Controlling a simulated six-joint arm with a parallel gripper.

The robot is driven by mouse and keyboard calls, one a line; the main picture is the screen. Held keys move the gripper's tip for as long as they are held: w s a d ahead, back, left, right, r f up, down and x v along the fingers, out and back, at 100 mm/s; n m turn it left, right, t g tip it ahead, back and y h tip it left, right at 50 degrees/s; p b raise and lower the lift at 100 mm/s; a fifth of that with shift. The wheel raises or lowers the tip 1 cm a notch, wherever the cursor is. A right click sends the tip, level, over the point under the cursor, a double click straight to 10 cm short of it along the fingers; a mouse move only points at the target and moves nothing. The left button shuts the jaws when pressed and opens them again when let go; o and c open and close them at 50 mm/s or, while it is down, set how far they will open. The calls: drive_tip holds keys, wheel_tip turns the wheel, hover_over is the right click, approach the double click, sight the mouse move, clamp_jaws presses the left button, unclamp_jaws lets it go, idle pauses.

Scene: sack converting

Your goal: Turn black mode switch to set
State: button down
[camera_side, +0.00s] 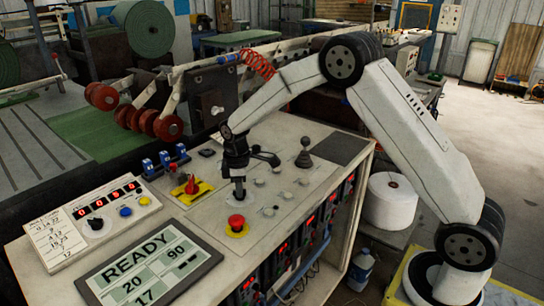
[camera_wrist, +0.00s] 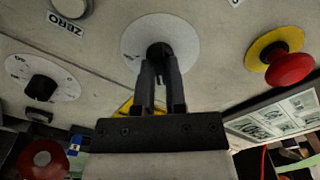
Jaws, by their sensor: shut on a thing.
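My gripper (camera_side: 239,192) points down at the sloping top of the control desk. In the wrist view my gripper (camera_wrist: 161,82) has its two dark fingers on either side of a small black switch knob (camera_wrist: 159,49) and is shut on it. The knob sits on a round pale plate (camera_wrist: 133,37). The fingers hide most of the knob, so I cannot read its pointer direction. No set marking is legible on the plate. In the side view the knob is hidden by my gripper.
A red mushroom button (camera_side: 236,221) on a yellow ring stands close in front of my gripper. A red switch on a yellow plate (camera_side: 191,188) is to the left, a black joystick (camera_side: 304,154) to the right. A screen (camera_side: 150,267) reads READY. Another black dial (camera_wrist: 41,87) shows at left.

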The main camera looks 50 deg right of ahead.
idle(0.3)
drive_tip(key=c, duration=0.7)
unclamp_jaws()
drive_tip(key=shift+r, duration=3.95)
drive_tip(key=s+f+m+t, duration=0.1)
drive_tip(key=s+m, duration=0.2)
drive_tip(key=s, duration=0.4)
drive_tip(key=s+a+f+m, duration=0.1)
drive_tip(key=s+m, duration=0.2)
drive_tip(key=s, duration=0.5)
drive_tip(key=s+a+f+m+t, duration=0.1)
drive_tip(key=s+m, duration=0.2)
drive_tip(key=s, duration=0.5)
drive_tip(key=shift+f+t, duration=0.25)
drive_tip(key=shift+t, duration=0.05)
